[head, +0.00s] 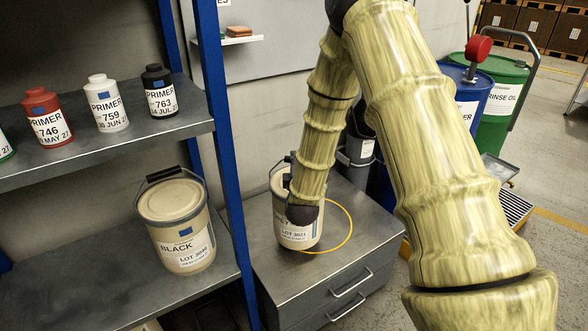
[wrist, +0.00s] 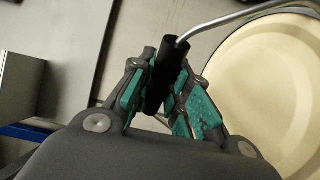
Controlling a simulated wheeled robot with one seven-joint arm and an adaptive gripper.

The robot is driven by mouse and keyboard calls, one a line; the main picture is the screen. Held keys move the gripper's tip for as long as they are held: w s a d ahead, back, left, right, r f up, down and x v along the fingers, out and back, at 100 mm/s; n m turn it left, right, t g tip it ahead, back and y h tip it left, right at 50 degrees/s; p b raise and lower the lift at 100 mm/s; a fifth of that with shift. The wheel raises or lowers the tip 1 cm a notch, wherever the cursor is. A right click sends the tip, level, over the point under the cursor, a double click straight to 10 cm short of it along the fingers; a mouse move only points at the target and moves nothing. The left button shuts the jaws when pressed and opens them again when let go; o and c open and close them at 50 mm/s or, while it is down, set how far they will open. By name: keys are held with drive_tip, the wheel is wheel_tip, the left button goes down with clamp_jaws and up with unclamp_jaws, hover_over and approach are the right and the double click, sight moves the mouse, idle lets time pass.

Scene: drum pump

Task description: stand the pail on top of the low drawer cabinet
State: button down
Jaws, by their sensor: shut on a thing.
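A cream pail (head: 287,234) with a white label reading LOT 3021 is upright at the low grey drawer cabinet (head: 284,287), over the left part of a yellow ring on its top. I cannot tell whether its base touches the top. My arm hides part of the pail in the head view. In the wrist view my gripper (wrist: 160,88) is shut on the black handle grip (wrist: 171,65), with the handle wire running to the upper right. The pail's round cream lid (wrist: 268,85) lies below and to the right of the fingers.
A blue-posted shelf (head: 211,95) stands left of the cabinet. It holds a second pail (head: 176,222) labelled BLACK and several primer bottles (head: 104,103). A dark grey container (head: 357,152) is behind the cabinet; blue (head: 470,95) and green (head: 503,88) drums stand to the right.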

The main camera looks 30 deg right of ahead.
drive_tip(key=w+d, duration=0.1)
drive_tip(key=d, duration=0.1)
drive_tip(key=w+d, duration=0.2)
drive_tip(key=d, duration=0.1)
drive_tip(key=w+d, duration=0.2)
drive_tip(key=shift+w+d+f, duration=0.15)
drive_tip(key=shift+w+f, duration=0.1)
wheel_tip(320, 180, down, 3)
drive_tip(key=shift+f, duration=0.2)
drive_tip(key=c, duration=1.8)
unclamp_jaws()
drive_tip(key=shift+f, duration=0.25)
drive_tip(key=o, duration=0.5)
drive_tip(key=shift+s+r, duration=0.1)
drive_tip(key=shift+r, duration=0.05)
drive_tip(key=shift+c, duration=0.2)
